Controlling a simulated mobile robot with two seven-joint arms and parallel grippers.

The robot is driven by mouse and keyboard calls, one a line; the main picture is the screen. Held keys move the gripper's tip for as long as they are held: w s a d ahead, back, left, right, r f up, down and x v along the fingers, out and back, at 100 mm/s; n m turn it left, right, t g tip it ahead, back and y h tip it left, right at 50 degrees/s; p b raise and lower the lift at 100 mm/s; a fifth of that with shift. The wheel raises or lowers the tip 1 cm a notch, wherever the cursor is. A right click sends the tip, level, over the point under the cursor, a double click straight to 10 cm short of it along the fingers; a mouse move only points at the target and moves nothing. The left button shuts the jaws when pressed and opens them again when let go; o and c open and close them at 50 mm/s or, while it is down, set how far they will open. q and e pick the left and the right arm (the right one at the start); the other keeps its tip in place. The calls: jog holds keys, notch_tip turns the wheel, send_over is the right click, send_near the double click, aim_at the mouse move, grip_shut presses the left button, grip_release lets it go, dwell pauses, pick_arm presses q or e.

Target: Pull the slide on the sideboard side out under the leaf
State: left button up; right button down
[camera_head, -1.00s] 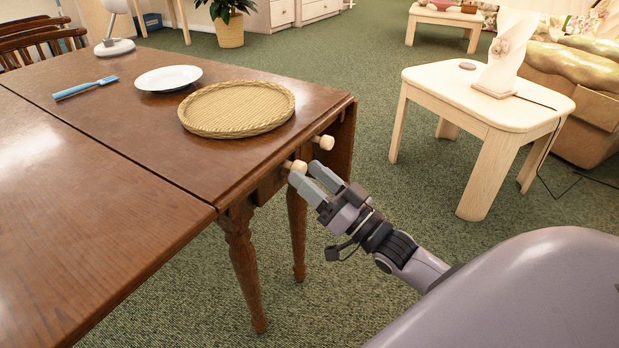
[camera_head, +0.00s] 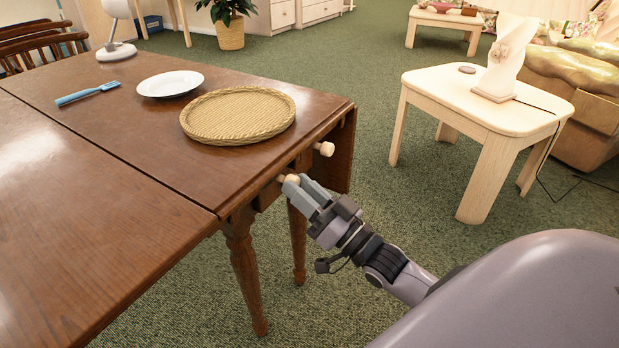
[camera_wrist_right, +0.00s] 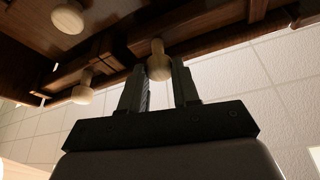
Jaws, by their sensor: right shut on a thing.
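The brown wooden table (camera_head: 130,175) has two pale round knobs at its right end, under the top. My right gripper (camera_head: 299,183) is shut on the nearer knob (camera_head: 292,178). In the right wrist view this knob (camera_wrist_right: 159,62) sits between the two fingers. The farther knob (camera_head: 324,148) is free; a dark leaf (camera_head: 341,155) hangs down beside it. The right wrist view also shows two other pale knobs, one at the left (camera_wrist_right: 82,93) and one at the top left (camera_wrist_right: 67,17). My left gripper is not in view.
A round wicker tray (camera_head: 238,116), a white plate (camera_head: 170,84), a blue utensil (camera_head: 88,94) and a white lamp (camera_head: 117,50) stand on the table. A cream side table (camera_head: 480,100) stands at the right. Green carpet between the tables is clear.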

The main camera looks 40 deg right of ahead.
pick_arm(q)
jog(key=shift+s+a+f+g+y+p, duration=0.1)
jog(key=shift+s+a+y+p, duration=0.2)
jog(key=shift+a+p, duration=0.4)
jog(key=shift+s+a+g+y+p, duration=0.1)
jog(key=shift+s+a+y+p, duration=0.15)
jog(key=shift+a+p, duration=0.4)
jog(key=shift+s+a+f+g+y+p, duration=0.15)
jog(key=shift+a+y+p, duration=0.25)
jog(key=shift+p, duration=0.5)
pick_arm(e)
jog(key=s+a, duration=0.5)
jog(key=a, duration=0.7)
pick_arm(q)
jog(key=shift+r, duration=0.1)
pick_arm(e)
jog(key=shift+a, duration=0.1)
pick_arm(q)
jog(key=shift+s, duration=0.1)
pick_arm(e)
jog(key=c, duration=0.8)
grip_release()
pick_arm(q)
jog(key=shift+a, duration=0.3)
pick_arm(e)
jog(key=shift+v, duration=3.65)
